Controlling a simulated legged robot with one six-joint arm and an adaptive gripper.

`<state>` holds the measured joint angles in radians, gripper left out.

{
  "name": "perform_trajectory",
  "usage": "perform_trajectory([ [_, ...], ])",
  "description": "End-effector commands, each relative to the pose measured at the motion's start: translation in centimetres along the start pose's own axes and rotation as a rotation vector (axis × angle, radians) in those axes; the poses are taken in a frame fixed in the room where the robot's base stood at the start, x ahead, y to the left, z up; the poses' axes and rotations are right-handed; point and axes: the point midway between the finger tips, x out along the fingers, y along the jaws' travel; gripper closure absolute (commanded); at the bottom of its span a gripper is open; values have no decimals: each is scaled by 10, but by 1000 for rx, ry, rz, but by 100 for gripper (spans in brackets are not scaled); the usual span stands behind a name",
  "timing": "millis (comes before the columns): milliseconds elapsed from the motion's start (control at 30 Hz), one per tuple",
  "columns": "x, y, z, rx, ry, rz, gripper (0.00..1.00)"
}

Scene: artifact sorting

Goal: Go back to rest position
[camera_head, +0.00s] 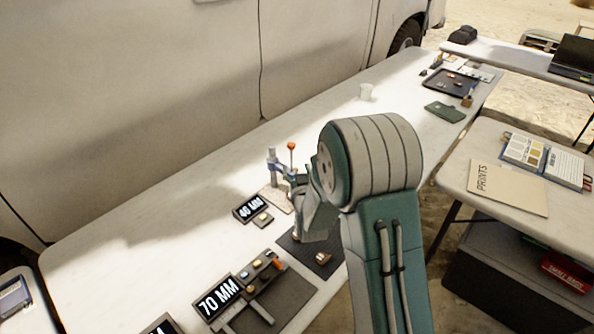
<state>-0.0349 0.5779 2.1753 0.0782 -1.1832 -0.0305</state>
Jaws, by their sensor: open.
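My arm rises from the bottom of the head view, and its large round joint fills the middle. My gripper (298,234) is partly hidden behind that joint, low over a dark mat (325,270) near the table's front edge. It is open, but its fingertips are small and hard to make out. No object shows between them. A small reddish and pale piece (321,258) lies on the mat just right of the gripper.
A vehicle (180,90) stands behind. A side table (550,212) is at right.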

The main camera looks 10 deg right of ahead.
Motion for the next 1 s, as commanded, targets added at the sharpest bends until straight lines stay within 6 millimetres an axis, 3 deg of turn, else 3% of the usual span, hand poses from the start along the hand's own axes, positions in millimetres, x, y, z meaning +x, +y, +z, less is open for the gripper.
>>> perform_trajectory([
  [533, -3, 0, -3, 0, -8, -1, 29],
  [767, -20, 0, -44, 8, -144, -15, 29],
  [1000, -64, 2, -83, 11, -349, -31, 29],
])
